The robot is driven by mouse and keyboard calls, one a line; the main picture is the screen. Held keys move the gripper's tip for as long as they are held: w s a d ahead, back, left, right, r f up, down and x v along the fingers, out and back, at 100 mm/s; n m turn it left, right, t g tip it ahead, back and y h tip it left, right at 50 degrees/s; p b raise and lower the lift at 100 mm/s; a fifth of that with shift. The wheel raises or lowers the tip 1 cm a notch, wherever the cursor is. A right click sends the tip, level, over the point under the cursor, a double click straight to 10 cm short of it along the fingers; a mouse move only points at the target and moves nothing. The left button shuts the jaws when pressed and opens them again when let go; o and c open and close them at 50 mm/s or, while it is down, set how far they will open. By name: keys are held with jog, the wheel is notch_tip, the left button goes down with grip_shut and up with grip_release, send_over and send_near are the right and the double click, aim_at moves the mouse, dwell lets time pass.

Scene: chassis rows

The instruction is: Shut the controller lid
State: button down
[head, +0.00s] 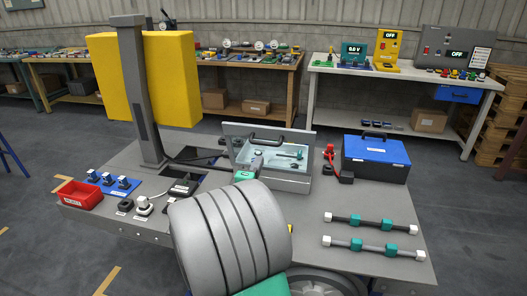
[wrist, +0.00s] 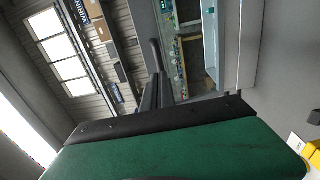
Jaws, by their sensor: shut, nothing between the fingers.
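The controller (head: 290,183) is a grey case on the grey bench. My ribbed grey arm hides the front left of the case in the head view. In the wrist view my gripper (wrist: 156,48) shows as dark fingers, shut and empty, beside the teal-and-grey case (wrist: 245,45). I cannot tell whether the fingers touch it.
A blue toolbox (head: 375,160) stands right of the controller, with a red-topped part (head: 329,153) between them. A post with a yellow panel (head: 170,80) rises at the back left. A red bin (head: 82,194) and small parts lie left. Two rods (head: 375,222) lie front right.

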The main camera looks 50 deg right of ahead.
aim_at(266, 145)
jog(key=x, duration=0.7)
jog(key=shift+w+d+p, duration=0.1)
jog(key=shift+d+p, duration=0.05)
jog(key=shift+p, duration=0.2)
